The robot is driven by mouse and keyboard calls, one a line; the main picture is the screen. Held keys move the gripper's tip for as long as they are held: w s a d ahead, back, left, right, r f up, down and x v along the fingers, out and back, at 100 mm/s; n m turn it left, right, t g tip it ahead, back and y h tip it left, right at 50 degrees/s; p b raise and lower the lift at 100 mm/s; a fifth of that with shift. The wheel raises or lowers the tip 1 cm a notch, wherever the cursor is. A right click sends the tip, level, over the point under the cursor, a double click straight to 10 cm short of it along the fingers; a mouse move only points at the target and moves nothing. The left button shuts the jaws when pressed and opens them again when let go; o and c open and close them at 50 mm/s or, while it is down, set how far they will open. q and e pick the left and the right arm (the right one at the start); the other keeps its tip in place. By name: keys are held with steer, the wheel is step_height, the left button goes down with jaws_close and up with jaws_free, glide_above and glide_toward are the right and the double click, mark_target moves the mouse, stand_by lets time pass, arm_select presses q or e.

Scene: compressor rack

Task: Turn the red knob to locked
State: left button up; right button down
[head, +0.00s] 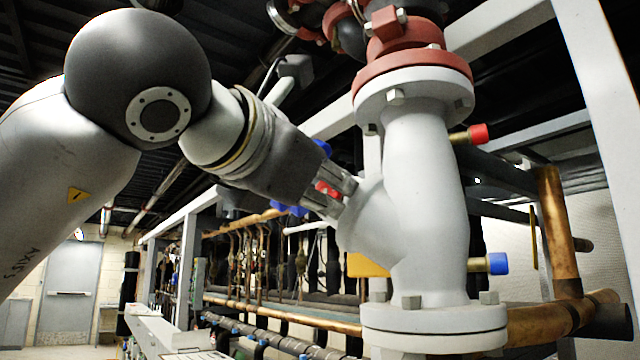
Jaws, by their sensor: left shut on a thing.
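My left gripper (335,194) reaches in from the left and is shut beside the angled branch of the white valve body (422,190). A small red part, which I take to be the red knob (327,188), shows between its fingers. Most of this part is hidden by the fingers, so its turned position cannot be read. A separate red-capped fitting (478,134) sticks out of the right side of the valve body, apart from the gripper. My right gripper is not in view.
A blue-capped fitting (497,263) sits low on the valve body's right. A red flange (412,68) is above. Grey frame posts (598,120) and copper pipes (555,230) stand to the right. A grey door (68,292) is far left.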

arm_select(q)
steer(key=o, duration=1)
steer(key=v, duration=1.2)
steer(key=shift+d+f, duration=0.1)
